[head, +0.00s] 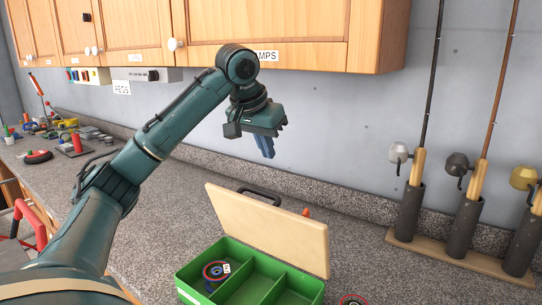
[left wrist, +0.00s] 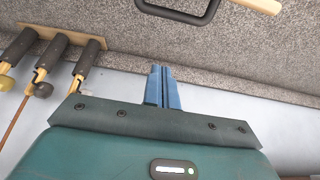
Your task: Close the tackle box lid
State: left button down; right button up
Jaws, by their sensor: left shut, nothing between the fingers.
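The tackle box (head: 190,277) is a green box with compartments on the speckled counter, at the bottom middle of the head view. Its pale wooden lid (head: 268,228) stands open, tilted up at the box's far side. A dark handle (head: 259,194) shows behind the lid's top edge, and it also shows at the top of the left wrist view (left wrist: 180,8). My left gripper (head: 266,147) is shut and empty, with blue fingers pointing down. It hangs above and behind the lid, apart from it. My right gripper is not in view.
Fishing rods stand in a rack (head: 455,258) at right. Wooden cabinets (head: 290,30) hang above. Tools and small parts, including a red cylinder (head: 77,143), lie at far left. The counter (head: 165,205) left of the box is clear.

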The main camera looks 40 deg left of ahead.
pick_arm(q)
notch_tip(320, 180, down, 8)
jog(key=shift+s+p, duration=0.15)
jog(key=shift+p, duration=0.25)
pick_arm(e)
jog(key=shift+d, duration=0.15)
pick_arm(q)
jog(key=shift+f, duration=0.1)
